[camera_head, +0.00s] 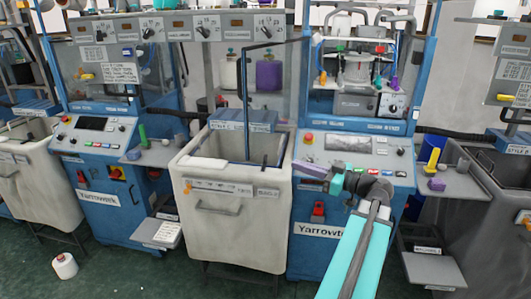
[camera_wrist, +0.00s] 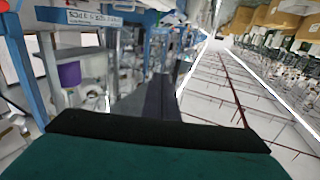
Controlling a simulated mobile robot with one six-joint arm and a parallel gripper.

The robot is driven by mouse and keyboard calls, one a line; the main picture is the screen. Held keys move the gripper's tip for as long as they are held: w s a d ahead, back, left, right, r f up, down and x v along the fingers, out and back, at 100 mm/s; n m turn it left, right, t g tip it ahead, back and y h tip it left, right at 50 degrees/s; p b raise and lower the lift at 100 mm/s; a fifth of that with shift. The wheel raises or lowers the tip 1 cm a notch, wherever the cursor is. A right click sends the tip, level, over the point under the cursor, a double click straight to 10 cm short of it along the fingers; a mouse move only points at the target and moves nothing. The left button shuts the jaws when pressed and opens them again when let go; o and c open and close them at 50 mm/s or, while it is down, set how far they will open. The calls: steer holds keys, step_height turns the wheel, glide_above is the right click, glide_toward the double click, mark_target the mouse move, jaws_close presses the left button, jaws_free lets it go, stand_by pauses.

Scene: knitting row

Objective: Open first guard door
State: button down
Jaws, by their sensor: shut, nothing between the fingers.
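My gripper (camera_head: 302,168) is shut and empty in the head view, in front of the right Yarrowtek machine's control panel (camera_head: 352,150). In the wrist view its dark fingers (camera_wrist: 162,88) are together. A blue-framed guard door (camera_head: 244,95) with a clear pane appears to stand swung out from the left post of the right machine, above the cream bin. My gripper is below and right of this door, apart from it. The right machine's yarn head (camera_head: 357,70) shows inside its blue frame. The left machine has a clear guard panel (camera_head: 158,70); whether it is shut is unclear.
A cream bin (camera_head: 215,225) stands between the two machines. Side shelves (camera_head: 158,153) hold small tools. A grey bin (camera_head: 490,215) stands at right. A white cone (camera_head: 64,266) lies on the green floor. The front floor at left is mostly clear.

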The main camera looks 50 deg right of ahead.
steer(key=shift+w, duration=0.1)
stand_by(0.3)
steer(key=p, duration=0.5)
glide_toward(257, 152)
steer(key=w, duration=0.2)
steer(key=w+a, duration=0.1)
steer(key=w, duration=0.1)
steer(key=shift+w+r, duration=0.15)
steer(key=shift+w, duration=0.1)
steer(key=shift+w+a+p, duration=0.25)
steer(key=shift+w+p, duration=0.35)
steer(key=shift+w, duration=0.35)
